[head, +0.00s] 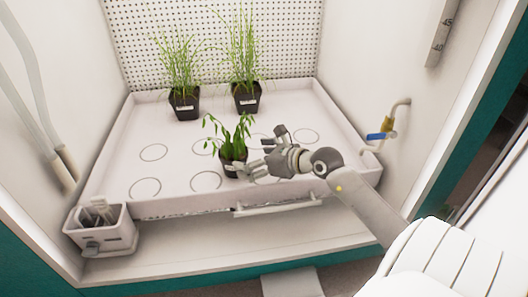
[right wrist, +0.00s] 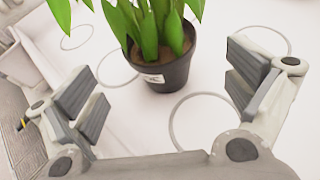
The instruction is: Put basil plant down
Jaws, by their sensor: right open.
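The basil plant (head: 234,157), leafy green in a small black pot with a white label, stands upright on the white tray (head: 110,183) near its front middle. In the right wrist view the plant (right wrist: 168,68) is just beyond the fingers, its leaf tops cut off by the picture edge. My right gripper (head: 259,156) is open, to the right of the pot. In the right wrist view its two fingers are spread wide and the pot shows between and beyond them, with nothing held. My left gripper is not in view.
Two grassy potted plants (head: 184,104) (head: 247,97) stand at the back of the tray. Several printed circles on the tray are empty. A white caddy with tools (head: 100,236) is at the front left. A blue-handled tap (head: 378,136) is on the right wall.

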